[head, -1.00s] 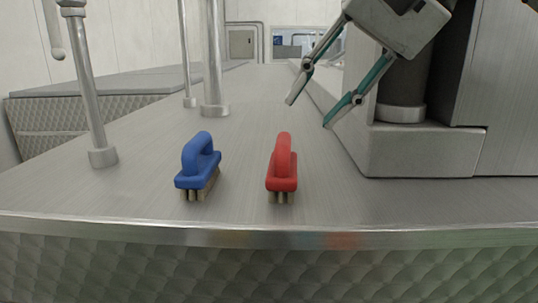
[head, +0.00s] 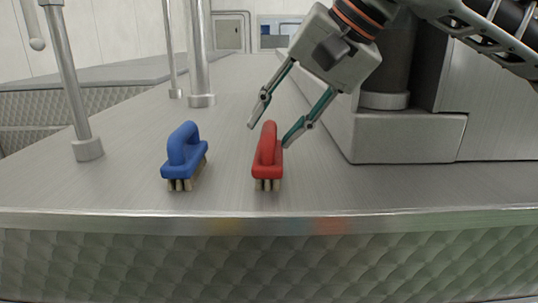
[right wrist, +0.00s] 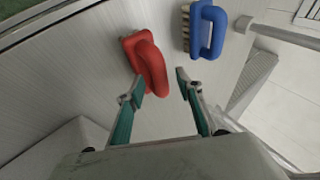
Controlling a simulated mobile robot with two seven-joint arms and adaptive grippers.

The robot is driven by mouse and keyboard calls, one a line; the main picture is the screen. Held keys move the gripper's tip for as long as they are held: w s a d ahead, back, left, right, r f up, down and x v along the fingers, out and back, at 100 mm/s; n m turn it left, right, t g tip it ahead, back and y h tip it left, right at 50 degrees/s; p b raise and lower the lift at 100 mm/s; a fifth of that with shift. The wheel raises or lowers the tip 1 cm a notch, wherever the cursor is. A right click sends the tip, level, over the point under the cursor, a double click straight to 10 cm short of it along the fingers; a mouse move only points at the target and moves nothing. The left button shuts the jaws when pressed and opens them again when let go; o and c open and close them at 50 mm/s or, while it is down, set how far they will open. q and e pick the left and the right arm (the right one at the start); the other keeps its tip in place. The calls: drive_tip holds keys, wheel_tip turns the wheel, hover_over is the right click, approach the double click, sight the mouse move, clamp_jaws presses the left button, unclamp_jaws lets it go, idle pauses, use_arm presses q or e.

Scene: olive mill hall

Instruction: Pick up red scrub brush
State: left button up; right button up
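The red scrub brush (head: 267,158) stands upright on its bristles on the metal counter, near the front edge. My right gripper (head: 268,133) is open, and its fingers reach down from the upper right just above and behind the red brush. In the right wrist view the red brush (right wrist: 148,62) lies just beyond the open fingertips (right wrist: 158,82), nearer the left finger, and nothing is held. I cannot tell whether a finger touches the brush. My left gripper is not in view.
A blue scrub brush (head: 184,157) stands to the left of the red one; it also shows in the right wrist view (right wrist: 207,30). Metal posts (head: 201,60) rise from the counter (head: 120,185) at the left. A grey metal block (head: 405,137) stands at the right.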

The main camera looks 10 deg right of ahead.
clamp_jaws()
wheel_tip(320, 180, up, 20)
idle(0.6)
drive_tip(key=c, duration=0.6)
unclamp_jaws()
clamp_jaws()
